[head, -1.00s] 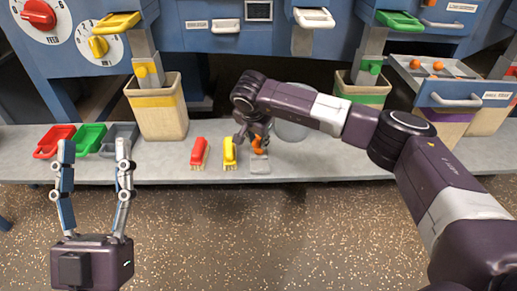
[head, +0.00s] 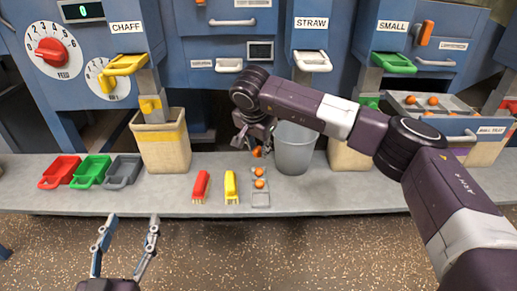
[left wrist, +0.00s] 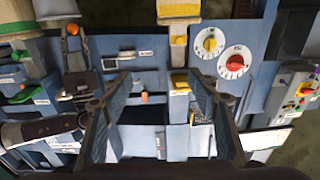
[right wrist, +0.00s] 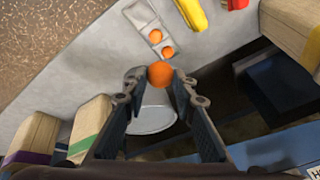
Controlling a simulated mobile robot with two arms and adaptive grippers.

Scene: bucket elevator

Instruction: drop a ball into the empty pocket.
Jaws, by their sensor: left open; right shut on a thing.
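My right gripper (head: 258,150) is shut on an orange ball (right wrist: 160,74), held at its fingertips in the right wrist view. In the head view this ball (head: 257,152) is above and just behind a small grey pocket tray (head: 268,195) on the bench. Two orange balls (head: 259,171) (head: 260,184) sit in the tray's rear and middle pockets. The front pocket (head: 260,200) is empty; it also shows at the far end of the tray in the right wrist view (right wrist: 138,13). My left gripper (head: 127,218) is open and empty, in front of the bench.
A grey bucket (head: 294,148) stands right of my right gripper. A red brush (head: 201,186) and a yellow brush (head: 231,187) lie left of the tray. Red, green and grey scoops (head: 60,172) (head: 91,171) (head: 123,171) and a yellow-banded bin (head: 163,143) are further left.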

